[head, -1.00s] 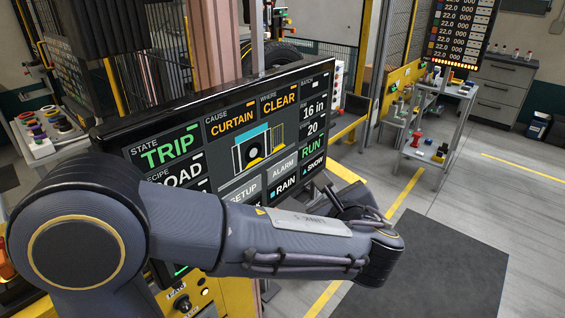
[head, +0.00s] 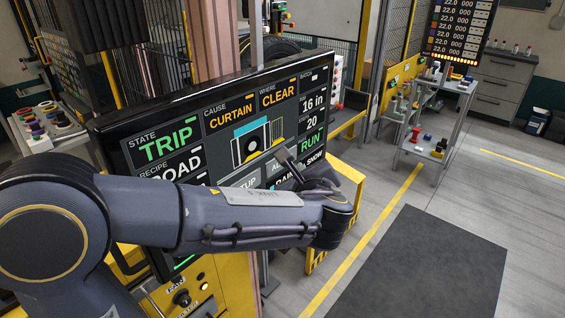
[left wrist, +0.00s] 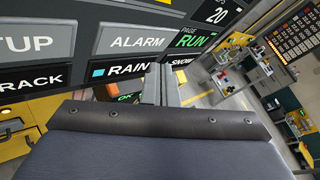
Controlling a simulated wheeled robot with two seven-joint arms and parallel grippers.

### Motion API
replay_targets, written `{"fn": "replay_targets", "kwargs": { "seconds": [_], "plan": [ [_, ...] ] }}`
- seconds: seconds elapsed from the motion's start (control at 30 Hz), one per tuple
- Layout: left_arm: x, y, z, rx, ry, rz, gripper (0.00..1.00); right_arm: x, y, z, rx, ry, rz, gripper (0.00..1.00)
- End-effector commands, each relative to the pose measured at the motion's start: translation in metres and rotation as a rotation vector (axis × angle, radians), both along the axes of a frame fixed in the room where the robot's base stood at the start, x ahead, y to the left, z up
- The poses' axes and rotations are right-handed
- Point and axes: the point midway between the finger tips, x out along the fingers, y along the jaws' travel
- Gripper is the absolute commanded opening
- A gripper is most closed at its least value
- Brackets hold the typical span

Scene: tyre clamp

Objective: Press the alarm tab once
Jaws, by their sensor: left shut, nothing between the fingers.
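The alarm tab (left wrist: 137,40) is a grey rectangle marked ALARM on the dark touch screen (head: 105,128). My left gripper (head: 285,156) is shut and empty, in front of the lower right part of the screen. In the left wrist view its fingers (left wrist: 158,75) appear just below the alarm tab, over the right end of the RAIN tab (left wrist: 127,68). I cannot tell whether they touch the screen. My right gripper is not in view.
The SETUP tab (left wrist: 30,40) is left of the alarm tab, and the RUN page box (left wrist: 193,39) is right of it. A yellow frame (head: 345,190) stands beside the screen. A grey trolley (head: 440,118) stands further right. The floor around the dark mat (head: 425,265) is clear.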

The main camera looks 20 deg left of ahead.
Motion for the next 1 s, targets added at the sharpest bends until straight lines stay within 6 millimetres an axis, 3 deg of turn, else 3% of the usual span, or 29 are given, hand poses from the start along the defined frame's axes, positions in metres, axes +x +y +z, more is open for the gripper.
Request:
{"fn": "replay_targets", "kwargs": {
  "seconds": [0.2, 1.0],
  "plan": [
    [0.0046, 0.0135, -0.0002, -0.001, 0.0, 0.001, 0.0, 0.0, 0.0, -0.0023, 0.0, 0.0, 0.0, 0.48],
    [0.0051, 0.0144, 0.0001, 0.0, 0.0, 0.0, 0.0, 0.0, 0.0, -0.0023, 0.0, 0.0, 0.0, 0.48]
  ]
}}
